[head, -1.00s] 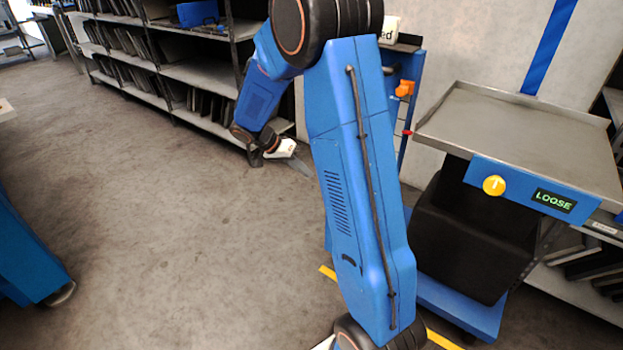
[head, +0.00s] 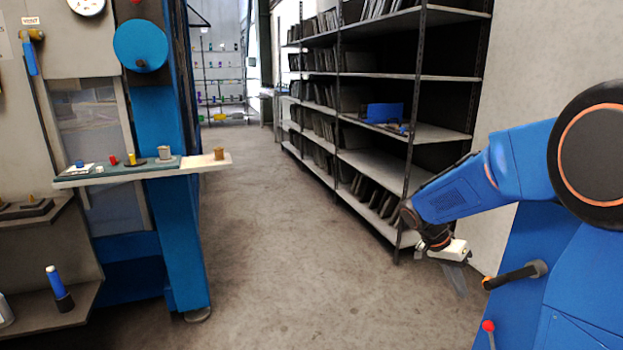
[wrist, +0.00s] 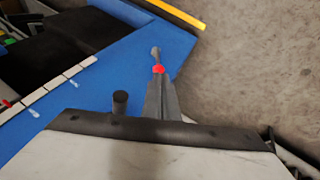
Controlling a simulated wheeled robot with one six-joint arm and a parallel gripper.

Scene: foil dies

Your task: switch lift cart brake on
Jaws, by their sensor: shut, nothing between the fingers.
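My gripper (head: 458,280) is shut and empty, pointing downward at the right of the head view. In the wrist view its grey fingers (wrist: 160,98) point at a small red knob (wrist: 158,69) with a short grey stalk beyond it. The knob lies just past the fingertips; whether they touch, I cannot tell. Blue bodywork (wrist: 95,85) lies beside it. In the head view a red ball lever (head: 488,326) and a black handle with an orange end (head: 515,276) stand at lower right. The lift cart's tray and sign are not in view now.
A dark shelf rack (head: 400,130) stands behind my gripper. A blue and grey machine (head: 170,200) with a small ledge (head: 210,164) is at left. Open floor (head: 300,250) lies between. A black post (wrist: 120,102) and a yellow floor stripe (wrist: 178,12) show in the wrist view.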

